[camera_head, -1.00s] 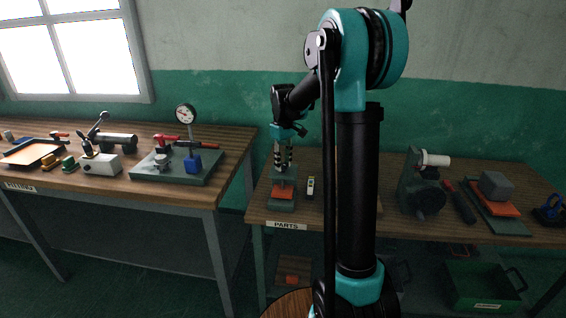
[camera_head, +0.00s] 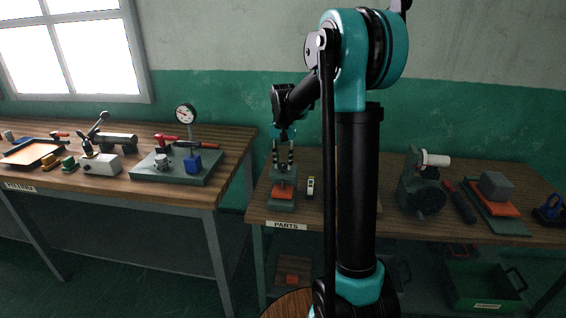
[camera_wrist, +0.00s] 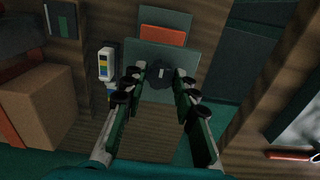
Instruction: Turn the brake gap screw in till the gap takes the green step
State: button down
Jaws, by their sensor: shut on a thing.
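The brake gap fixture, a grey-green block with an orange pad (camera_head: 283,193), stands on the parts bench. In the wrist view its plate (camera_wrist: 187,58) and orange pad (camera_wrist: 163,34) lie ahead of the fingers. My gripper (camera_head: 284,170) points straight down over it. In the wrist view my gripper (camera_wrist: 159,75) is shut on the dark screw knob (camera_wrist: 160,77), one fingertip on each side. The step gauge (camera_head: 311,187) with coloured bands lies just right of the fixture; in the wrist view the gauge (camera_wrist: 106,62) is to the left. The gap itself cannot be made out.
A dark machine (camera_head: 421,185) with a white roller stands right on the parts bench (camera_head: 385,228). A plate with an orange and grey block (camera_head: 497,188) lies beyond. The fitting bench at left carries a dial gauge (camera_head: 186,114). A green crate (camera_head: 482,288) sits below.

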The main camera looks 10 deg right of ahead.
aim_at(283, 164)
jog(key=m, duration=0.4)
jog(key=shift+m, duration=1.9)
jog(key=c, duration=1.2)
grip_release()
notch_tip(283, 164, up, 12)
jog(key=shift+r, duration=0.1)
